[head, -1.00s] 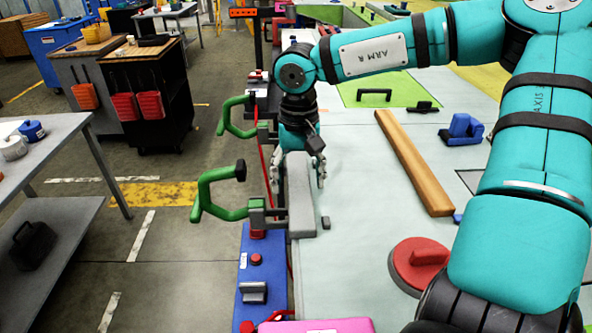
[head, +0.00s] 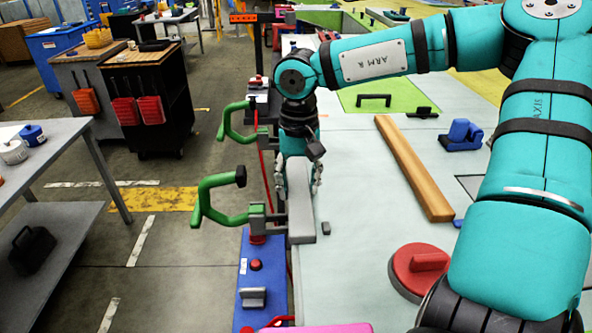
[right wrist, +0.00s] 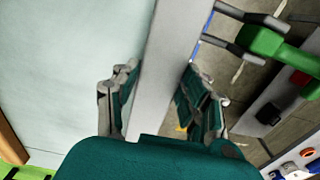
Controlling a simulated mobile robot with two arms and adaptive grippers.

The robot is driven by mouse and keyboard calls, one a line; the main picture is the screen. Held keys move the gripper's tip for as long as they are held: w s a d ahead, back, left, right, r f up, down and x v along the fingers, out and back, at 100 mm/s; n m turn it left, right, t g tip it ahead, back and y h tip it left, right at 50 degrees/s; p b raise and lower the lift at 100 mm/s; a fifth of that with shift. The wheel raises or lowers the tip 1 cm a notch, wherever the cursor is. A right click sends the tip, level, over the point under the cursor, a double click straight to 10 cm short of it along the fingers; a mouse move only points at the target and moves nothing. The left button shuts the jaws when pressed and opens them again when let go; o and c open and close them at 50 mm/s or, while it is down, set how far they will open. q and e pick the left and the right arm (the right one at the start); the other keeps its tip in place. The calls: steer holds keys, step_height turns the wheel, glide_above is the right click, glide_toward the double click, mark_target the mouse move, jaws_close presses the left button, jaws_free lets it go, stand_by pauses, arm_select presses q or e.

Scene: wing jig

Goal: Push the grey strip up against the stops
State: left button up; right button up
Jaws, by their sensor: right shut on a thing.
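The grey strip (head: 301,210) lies lengthwise along the left edge of the pale work surface in the head view. It also runs down the middle of the right wrist view (right wrist: 165,60). My right gripper (head: 299,180) reaches down over the strip's far part, with one finger on each side. It is shut on the strip, and the hand hides the far end. I cannot tell for sure which parts are the stops; a small dark block (head: 326,228) stands just right of the strip's near end, apart from it. My left gripper is not in view.
Green clamps (head: 215,200) stand along the left edge, their brackets close to the strip. A wooden bar (head: 415,168) and a red round-based object (head: 420,270) lie to the right. A pink piece (head: 320,328) is at the near edge. The surface between strip and bar is clear.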

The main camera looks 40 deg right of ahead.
steer(key=shift+s+d, duration=0.45)
steer(key=shift+d, duration=0.05)
stand_by(0.5)
steer(key=o, duration=1)
steer(key=shift+s+d, duration=0.1)
steer(key=shift+d, duration=0.05)
steer(key=shift+r+p, duration=0.5)
steer(key=shift+r, duration=0.1)
steer(key=shift+r+p, duration=1.9)
steer(key=shift+r, duration=1.05)
